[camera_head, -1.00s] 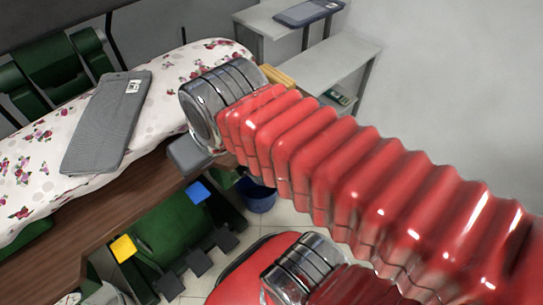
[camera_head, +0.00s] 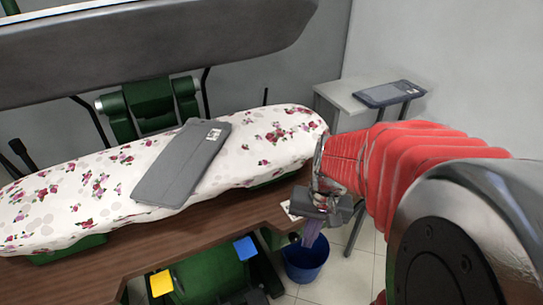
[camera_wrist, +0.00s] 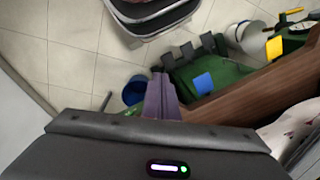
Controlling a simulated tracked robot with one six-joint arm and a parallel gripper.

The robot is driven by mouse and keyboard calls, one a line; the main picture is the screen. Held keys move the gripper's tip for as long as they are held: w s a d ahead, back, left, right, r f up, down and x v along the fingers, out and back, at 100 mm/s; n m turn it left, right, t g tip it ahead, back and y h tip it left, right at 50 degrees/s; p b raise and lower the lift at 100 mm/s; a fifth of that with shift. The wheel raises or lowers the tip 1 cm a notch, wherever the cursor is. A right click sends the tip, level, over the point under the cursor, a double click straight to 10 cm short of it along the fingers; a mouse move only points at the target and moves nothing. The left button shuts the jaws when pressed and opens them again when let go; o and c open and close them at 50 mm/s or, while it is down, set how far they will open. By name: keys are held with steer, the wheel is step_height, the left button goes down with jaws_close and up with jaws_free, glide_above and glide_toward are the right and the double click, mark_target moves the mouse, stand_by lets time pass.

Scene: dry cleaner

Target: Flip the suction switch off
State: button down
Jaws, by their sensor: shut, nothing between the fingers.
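I cannot make out a suction switch for certain in either view. A small dark knob-like part (camera_head: 294,237) shows under the right end of the brown wooden table edge (camera_head: 215,226), beside my gripper, too small to identify. My gripper (camera_head: 311,238) points down just off that right end, above a blue bucket. Its purple fingers are together and empty; they also show in the wrist view (camera_wrist: 160,88).
The ironing press has a floral padded board (camera_head: 75,200) with a grey folded cloth (camera_head: 182,165) on it. Blue (camera_head: 245,248) and yellow (camera_head: 161,283) squares sit below the table. The blue bucket (camera_head: 306,262) stands on the floor.

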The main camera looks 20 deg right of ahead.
steer(key=s+d+f+m+t+y, duration=0.1)
steer(key=d+f+m+t+y, duration=0.35)
steer(key=f+m, duration=0.65)
steer(key=d+f+m+t+y, duration=0.45)
steer(key=f+m, duration=0.25)
steer(key=f, duration=0.8)
steer(key=w+d+f+m+t+h, duration=0.1)
steer(key=d+f+m+t+h, duration=0.1)
steer(key=d, duration=0.4)
steer(key=w+d+f+m+t+h, duration=0.2)
steer(key=d+f+m+t+h, duration=0.1)
steer(key=d+m+t+h, duration=0.2)
steer(key=shift+d+m+t, duration=0.8)
steer(key=shift+d+m, duration=0.3)
steer(key=shift+d, duration=0.1)
steer(key=shift+w, duration=0.15)
steer(key=w+a, duration=0.2)
steer(key=w, duration=1.1)
steer(key=shift+w+a, duration=0.35)
